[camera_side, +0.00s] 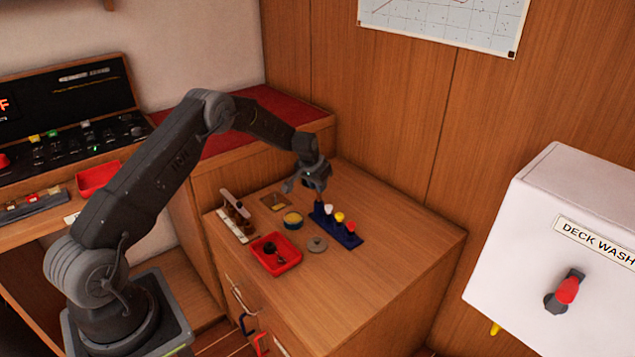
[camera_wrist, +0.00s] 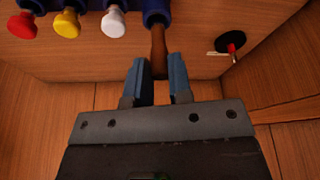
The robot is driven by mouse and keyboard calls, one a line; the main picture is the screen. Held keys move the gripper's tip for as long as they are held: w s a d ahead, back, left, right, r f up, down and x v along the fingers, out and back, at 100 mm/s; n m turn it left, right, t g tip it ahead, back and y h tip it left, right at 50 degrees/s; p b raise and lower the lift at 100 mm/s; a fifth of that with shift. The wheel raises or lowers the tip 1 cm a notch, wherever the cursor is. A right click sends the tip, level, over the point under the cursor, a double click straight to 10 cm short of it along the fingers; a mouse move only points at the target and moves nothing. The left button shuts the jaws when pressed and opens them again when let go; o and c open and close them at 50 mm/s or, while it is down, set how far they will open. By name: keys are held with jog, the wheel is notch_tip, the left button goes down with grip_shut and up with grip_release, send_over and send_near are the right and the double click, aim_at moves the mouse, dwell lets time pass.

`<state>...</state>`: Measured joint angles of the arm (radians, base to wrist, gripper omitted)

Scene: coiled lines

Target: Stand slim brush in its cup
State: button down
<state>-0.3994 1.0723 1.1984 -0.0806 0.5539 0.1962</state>
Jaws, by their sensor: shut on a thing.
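My gripper (camera_side: 314,186) is over the far end of a dark blue rack (camera_side: 328,226) in the side view. In the wrist view my gripper (camera_wrist: 160,77) is shut on a slim brown handle, which I take to be the slim brush (camera_wrist: 158,48). The handle runs from between the fingertips into a round blue holder (camera_wrist: 157,17) at the top edge, apparently its cup. The brush's other end is hidden, and I cannot tell how deep it sits. White (camera_wrist: 113,22), yellow (camera_wrist: 67,23) and red (camera_wrist: 23,25) knobbed pieces stand along the same rack.
On the wooden top are a red tray (camera_side: 257,261) holding a dark object, a grey disc (camera_side: 317,244), a blue-and-yellow tin (camera_side: 292,219) and a small white-based stand (camera_side: 237,228). A dark round piece (camera_wrist: 230,40) lies right of the holder. The near right top is clear.

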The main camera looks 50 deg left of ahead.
jog(key=shift+f, duration=0.25)
jog(key=shift+f, duration=0.35)
jog(key=shift+f, duration=0.55)
jog(key=c, duration=1)
grip_release()
jog(key=shift+o, duration=0.2)
jog(key=shift+r, duration=3)
jog(key=shift+r, duration=0.1)
